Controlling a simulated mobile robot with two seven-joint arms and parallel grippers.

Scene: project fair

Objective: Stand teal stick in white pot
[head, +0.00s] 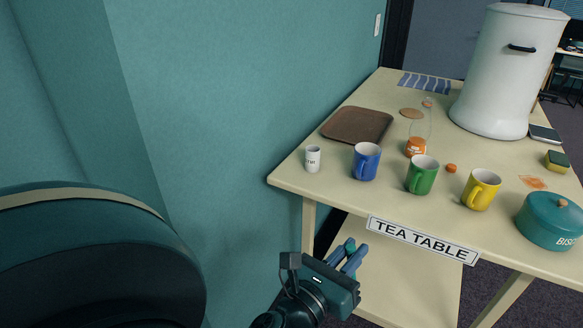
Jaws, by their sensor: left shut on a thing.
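My left gripper (347,257) is low in the middle of the head view, in front of the table's near edge and below the tabletop. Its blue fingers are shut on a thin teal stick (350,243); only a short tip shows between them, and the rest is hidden. A small white pot (313,158) with dark lettering stands upright on the table's near left corner, above and left of the gripper and apart from it. My right gripper is not in view.
The tea table (317,181) carries blue (366,162), green (422,175) and yellow (481,190) mugs right of the pot. A brown tray (358,125), clear bottle (420,128), white urn (503,70) and teal tin (549,222) stand there too. The teal wall (230,90) borders the left.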

